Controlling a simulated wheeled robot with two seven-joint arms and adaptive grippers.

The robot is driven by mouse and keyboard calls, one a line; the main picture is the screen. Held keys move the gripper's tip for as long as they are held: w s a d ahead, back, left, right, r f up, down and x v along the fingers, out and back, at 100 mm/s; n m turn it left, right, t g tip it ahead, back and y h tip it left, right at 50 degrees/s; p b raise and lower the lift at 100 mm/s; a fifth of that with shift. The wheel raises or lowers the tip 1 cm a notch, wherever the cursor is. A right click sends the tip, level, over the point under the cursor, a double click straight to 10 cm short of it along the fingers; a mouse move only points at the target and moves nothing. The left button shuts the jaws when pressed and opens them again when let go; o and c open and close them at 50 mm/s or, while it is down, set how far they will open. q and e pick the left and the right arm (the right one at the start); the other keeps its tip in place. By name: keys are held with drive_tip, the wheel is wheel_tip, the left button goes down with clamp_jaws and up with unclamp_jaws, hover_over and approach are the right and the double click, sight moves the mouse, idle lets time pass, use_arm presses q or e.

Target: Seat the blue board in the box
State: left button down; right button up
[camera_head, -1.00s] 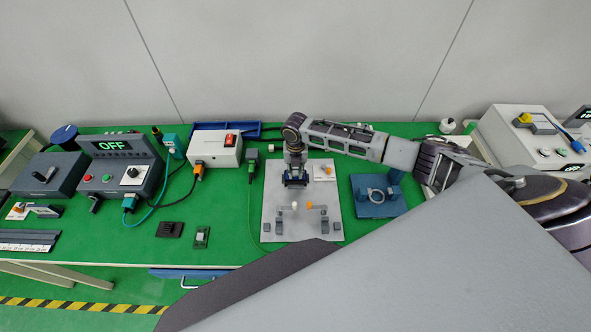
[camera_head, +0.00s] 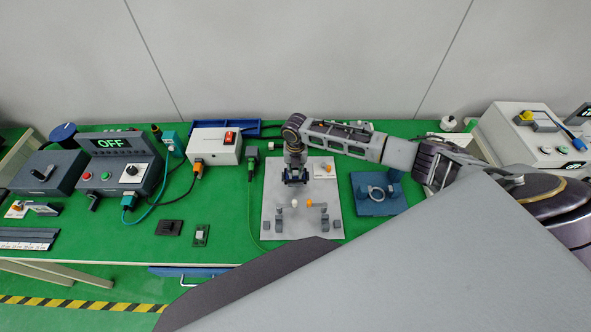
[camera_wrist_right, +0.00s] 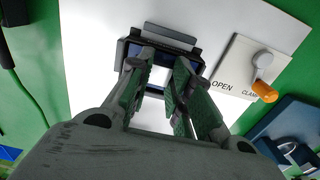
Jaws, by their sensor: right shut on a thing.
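My right gripper (camera_head: 295,180) points down over the upper part of a pale grey plate (camera_head: 272,225). In the right wrist view its two fingers (camera_wrist_right: 165,62) are close together, on a dark-blue rectangular piece (camera_wrist_right: 124,54) with a light middle, which I take to be the blue board. The fingers hide part of it. A grey block (camera_wrist_right: 170,36) lies right beside its far edge. I cannot tell the box apart from the board here, nor whether the board is seated. My left gripper is not in view.
A white block marked OPEN and CLAMP (camera_wrist_right: 245,70), with an orange-tipped lever, is right of the gripper. A blue fixture with a ring (camera_head: 378,196) stands right of the plate. A white box with a red switch (camera_head: 215,147) and cables are to the left.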

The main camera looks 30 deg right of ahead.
sight(295, 173)
drive_tip(key=shift+f, duration=0.55)
drive_tip(key=o, duration=1)
drive_tip(key=shift+c, duration=0.2)
wheel_tip(295, 173, up, 12)
idle(0.3)
idle(1.0)
